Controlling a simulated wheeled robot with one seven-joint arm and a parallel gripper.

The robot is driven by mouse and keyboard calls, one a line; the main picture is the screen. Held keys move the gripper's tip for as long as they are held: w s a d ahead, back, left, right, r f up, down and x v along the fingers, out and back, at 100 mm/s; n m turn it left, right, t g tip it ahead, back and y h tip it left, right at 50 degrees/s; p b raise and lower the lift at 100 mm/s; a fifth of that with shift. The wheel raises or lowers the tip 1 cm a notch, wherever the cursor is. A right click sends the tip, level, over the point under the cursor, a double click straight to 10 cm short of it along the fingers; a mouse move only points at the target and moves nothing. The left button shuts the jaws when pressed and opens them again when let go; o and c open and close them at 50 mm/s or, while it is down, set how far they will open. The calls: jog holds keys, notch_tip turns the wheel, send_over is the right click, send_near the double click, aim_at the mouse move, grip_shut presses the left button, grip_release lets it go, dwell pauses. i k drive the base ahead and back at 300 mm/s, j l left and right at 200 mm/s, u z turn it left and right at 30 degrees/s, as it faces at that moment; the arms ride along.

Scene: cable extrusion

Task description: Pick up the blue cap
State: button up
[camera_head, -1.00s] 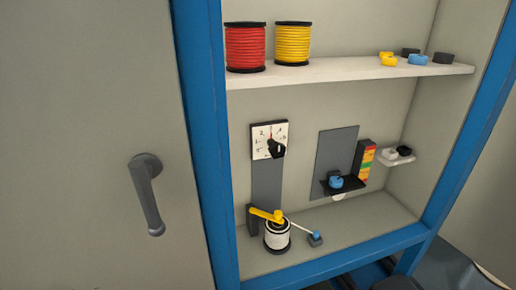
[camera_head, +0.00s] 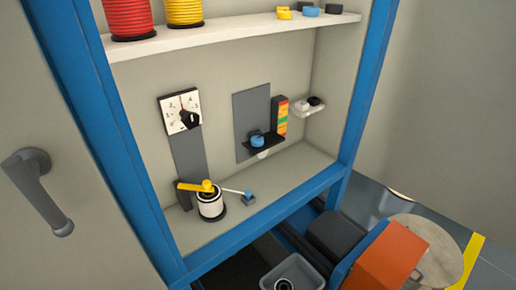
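Blue cap-like pieces show in several places. One blue piece (camera_head: 312,10) lies on the upper shelf between a yellow and a dark piece. Another blue piece (camera_head: 257,141) sits on a small black ledge (camera_head: 264,145) in front of a grey panel. A small blue piece (camera_head: 248,196) is at the end of a thin white cable from the white spool (camera_head: 210,204). I cannot tell which one is the task's cap. My gripper is not in view.
A red spool (camera_head: 128,18) and a yellow spool (camera_head: 184,12) stand on the upper shelf (camera_head: 220,33). A dial (camera_head: 180,111) is on the back wall. A blue frame (camera_head: 95,110) borders the cabinet. A grey bin (camera_head: 312,270) and an orange box (camera_head: 385,258) are below.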

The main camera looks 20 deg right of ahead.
aim_at(247, 194)
jog(key=i+j+z, duration=0.15)
jog(key=z, duration=0.2)
jog(key=i+j+z, duration=0.1)
jog(key=j+z, duration=0.2)
jog(key=i+j+z, duration=0.1)
jog(key=z, duration=0.25)
jog(key=k+j, duration=0.05)
jog(key=j, duration=0.05)
